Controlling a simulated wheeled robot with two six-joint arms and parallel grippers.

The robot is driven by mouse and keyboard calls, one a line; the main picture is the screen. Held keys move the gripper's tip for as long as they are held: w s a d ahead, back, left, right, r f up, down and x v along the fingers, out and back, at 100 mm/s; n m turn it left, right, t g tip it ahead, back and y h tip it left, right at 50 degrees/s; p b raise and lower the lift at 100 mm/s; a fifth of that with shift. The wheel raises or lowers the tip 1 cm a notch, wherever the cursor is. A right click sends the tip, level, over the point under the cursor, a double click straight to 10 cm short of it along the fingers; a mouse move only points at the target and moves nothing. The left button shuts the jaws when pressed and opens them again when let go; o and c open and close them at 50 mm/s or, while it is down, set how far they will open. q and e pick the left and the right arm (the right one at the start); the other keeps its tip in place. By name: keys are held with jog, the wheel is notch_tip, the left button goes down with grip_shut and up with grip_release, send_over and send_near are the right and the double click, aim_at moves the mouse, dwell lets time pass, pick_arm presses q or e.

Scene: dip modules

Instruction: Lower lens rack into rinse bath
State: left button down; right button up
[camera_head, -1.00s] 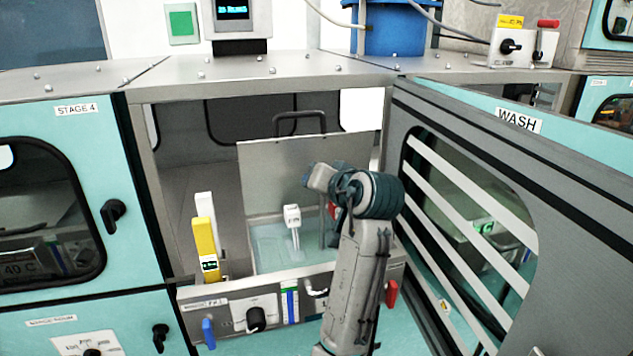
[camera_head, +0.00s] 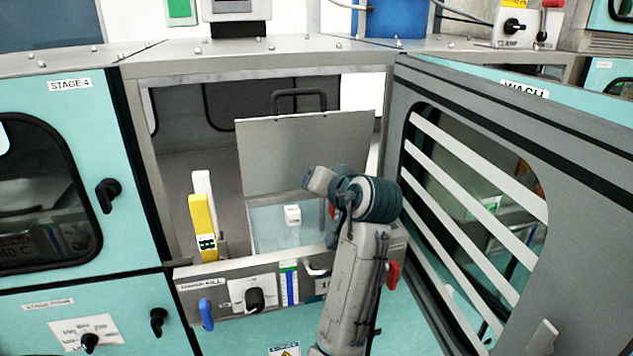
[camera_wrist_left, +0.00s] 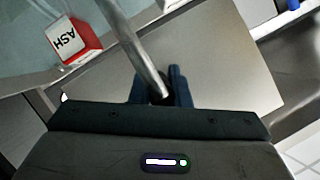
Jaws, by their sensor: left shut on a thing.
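The rinse bath (camera_head: 268,240) is an open tank with pale water inside the bay behind the WASH door. My left gripper reaches over its right side in the head view, its fingers mostly hidden by my wrist. In the left wrist view the dark fingers (camera_wrist_left: 161,88) are shut on a grey metal rod (camera_wrist_left: 135,48), which appears to be the lens rack's handle. A white labelled block (camera_head: 292,215) is low at the water, left of my wrist; it may belong to the rack. The rack's body is not clear. My right gripper is not in view.
A grey panel (camera_head: 300,155) with a black handle (camera_head: 298,97) stands at the back of the bath. The open WASH door (camera_head: 470,120) bounds the right side; the front control panel (camera_head: 235,296) lies below.

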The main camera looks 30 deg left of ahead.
pick_arm(q)
jog(key=c, duration=1.3)
grip_release()
jog(key=shift+s+d, duration=0.1)
jog(key=shift+d, duration=0.05)
